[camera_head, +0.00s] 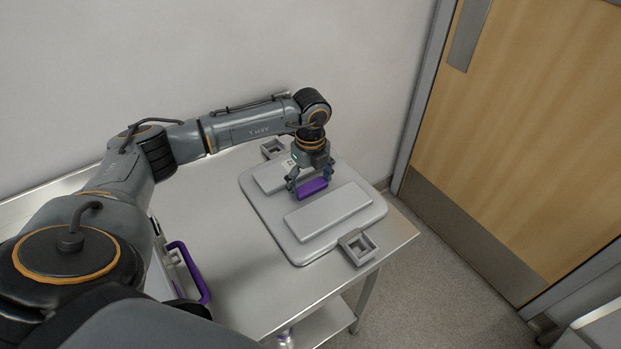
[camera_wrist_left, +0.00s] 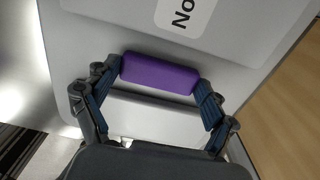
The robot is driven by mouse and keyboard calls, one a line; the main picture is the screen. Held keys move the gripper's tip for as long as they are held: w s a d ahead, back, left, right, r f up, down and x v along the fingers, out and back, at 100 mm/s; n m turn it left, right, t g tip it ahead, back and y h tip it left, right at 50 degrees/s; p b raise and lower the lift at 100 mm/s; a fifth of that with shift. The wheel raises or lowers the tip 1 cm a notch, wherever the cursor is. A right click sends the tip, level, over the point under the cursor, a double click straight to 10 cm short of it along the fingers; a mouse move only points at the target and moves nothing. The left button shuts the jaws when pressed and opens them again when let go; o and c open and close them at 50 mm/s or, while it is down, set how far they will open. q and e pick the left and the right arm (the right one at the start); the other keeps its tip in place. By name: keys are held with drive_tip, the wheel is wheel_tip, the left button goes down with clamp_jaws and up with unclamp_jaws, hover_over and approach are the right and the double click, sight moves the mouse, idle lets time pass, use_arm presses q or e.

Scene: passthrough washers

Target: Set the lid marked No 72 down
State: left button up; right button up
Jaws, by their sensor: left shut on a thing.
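The lid (camera_head: 345,214) is a light grey slab with raised panels, square corner brackets and a purple handle (camera_head: 312,188). In the head view it is over the right part of the steel table; I cannot tell whether it touches the top. My left gripper (camera_head: 310,186) is shut on the purple handle from above. In the left wrist view the handle (camera_wrist_left: 160,74) sits between the fingertips of my left gripper (camera_wrist_left: 158,80). A white label (camera_wrist_left: 186,14) on the lid shows "No"; the number is cut off. My right gripper is not in view.
The steel table (camera_head: 222,205) has bare top left of the lid. A grey item with a purple handle (camera_head: 190,270) is at the table's front left, partly hidden by my arm. A wall is behind, and a wooden door (camera_head: 530,120) stands to the right.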

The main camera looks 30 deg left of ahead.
sight(311, 186)
use_arm(q)
drive_tip(key=shift+f, duration=0.1)
drive_tip(key=o, duration=1.7)
drive_tip(key=shift+r, duration=0.25)
wheel_tip(311, 186, up, 12)
drive_tip(key=b, duration=0.3)
drive_tip(key=shift+f, duration=0.1)
